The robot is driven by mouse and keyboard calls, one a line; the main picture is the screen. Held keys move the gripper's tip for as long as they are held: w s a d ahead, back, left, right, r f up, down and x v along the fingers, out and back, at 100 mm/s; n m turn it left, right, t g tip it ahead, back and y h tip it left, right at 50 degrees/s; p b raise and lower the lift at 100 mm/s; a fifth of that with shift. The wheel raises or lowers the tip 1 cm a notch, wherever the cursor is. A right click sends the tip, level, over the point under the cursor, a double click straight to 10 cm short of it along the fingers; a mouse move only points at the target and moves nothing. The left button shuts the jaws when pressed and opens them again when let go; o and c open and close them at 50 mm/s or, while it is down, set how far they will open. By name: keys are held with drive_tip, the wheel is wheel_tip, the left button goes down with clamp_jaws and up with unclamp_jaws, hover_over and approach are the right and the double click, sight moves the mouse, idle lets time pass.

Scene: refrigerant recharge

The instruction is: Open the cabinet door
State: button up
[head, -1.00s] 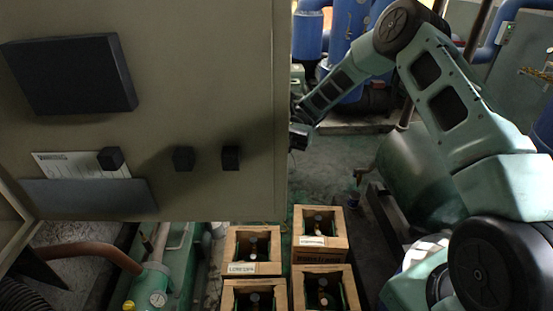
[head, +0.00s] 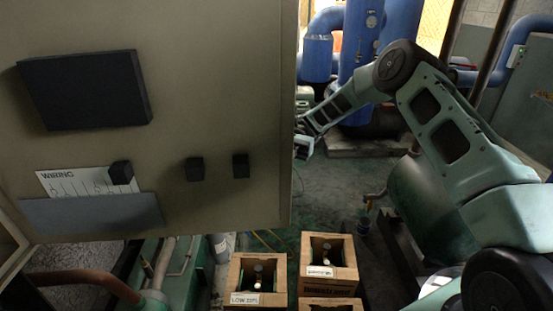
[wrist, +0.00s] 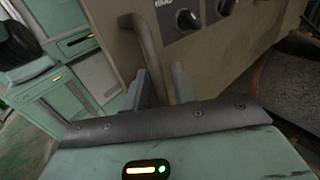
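The cabinet door (head: 215,110) stands open in the head view. Its tan inner face, with a dark box, a wiring sheet and small black blocks, fills the left side. My gripper (head: 301,148) is at the door's right edge, with its fingers largely hidden behind it. In the wrist view the door's outer face (wrist: 235,58) shows a curved bar handle (wrist: 148,45) beside dark knobs. My gripper (wrist: 167,88) has one finger on either side of the handle's lower part and appears closed on it.
Wooden crates with bottles (head: 328,262) stand on the floor below the door. Blue pipes (head: 365,60) rise behind my arm, and a green tank (head: 430,205) lies to the right. Some floor between door and tank is clear.

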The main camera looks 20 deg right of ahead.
drive_tip(key=b+v, duration=0.3)
drive_tip(key=v, duration=0.4)
drive_tip(key=shift+d, duration=0.2)
drive_tip(key=shift+w+f, duration=0.1)
drive_tip(key=shift+w, duration=0.05)
idle(0.5)
